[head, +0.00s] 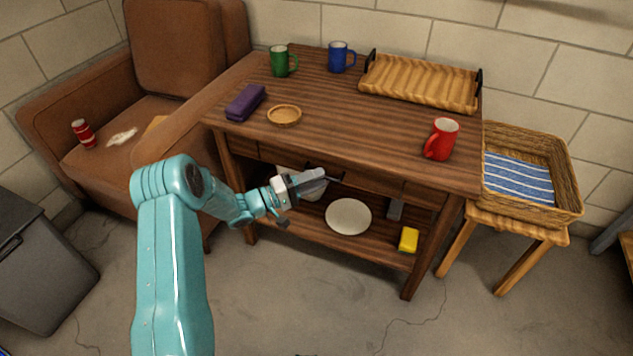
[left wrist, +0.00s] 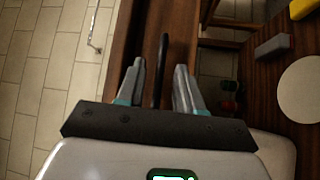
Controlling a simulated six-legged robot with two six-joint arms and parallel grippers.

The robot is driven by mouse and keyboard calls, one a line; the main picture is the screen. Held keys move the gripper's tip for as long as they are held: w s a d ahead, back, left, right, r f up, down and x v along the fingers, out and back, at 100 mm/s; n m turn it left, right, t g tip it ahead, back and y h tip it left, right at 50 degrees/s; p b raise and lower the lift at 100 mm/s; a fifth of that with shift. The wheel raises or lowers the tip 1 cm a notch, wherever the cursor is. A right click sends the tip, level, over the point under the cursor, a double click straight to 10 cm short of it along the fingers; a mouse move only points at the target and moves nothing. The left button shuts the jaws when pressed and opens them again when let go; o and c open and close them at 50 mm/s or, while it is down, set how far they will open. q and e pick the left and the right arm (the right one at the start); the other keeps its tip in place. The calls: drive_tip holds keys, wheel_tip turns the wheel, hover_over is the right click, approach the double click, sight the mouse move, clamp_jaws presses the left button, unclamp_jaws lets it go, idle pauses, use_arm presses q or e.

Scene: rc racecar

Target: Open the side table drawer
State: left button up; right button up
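The wooden side table (head: 352,120) stands against the wall, with a drawer front (head: 372,180) under its top. The drawer looks flush with the table front, though my gripper hides part of it. My left gripper (head: 318,178) is at the drawer front, coming from the left. In the left wrist view, the fingers of my left gripper (left wrist: 159,88) are spread apart, with the dark bar handle (left wrist: 161,70) between them. I see gaps on both sides of the handle, so the fingers do not appear to grip it. My right gripper is not in view.
On the tabletop are a red mug (head: 441,139), a green mug (head: 280,61), a blue mug (head: 339,57), a purple case (head: 246,102), a small bowl (head: 285,115) and a ribbed tray (head: 418,80). The lower shelf holds a plate (head: 349,216) and a yellow block (head: 408,240). Floor in front is clear.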

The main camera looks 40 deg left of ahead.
use_arm(q)
drive_tip(key=shift+w+d, duration=0.2)
drive_tip(key=shift+w, duration=0.15)
clamp_jaws()
drive_tip(key=shift+s, duration=0.1)
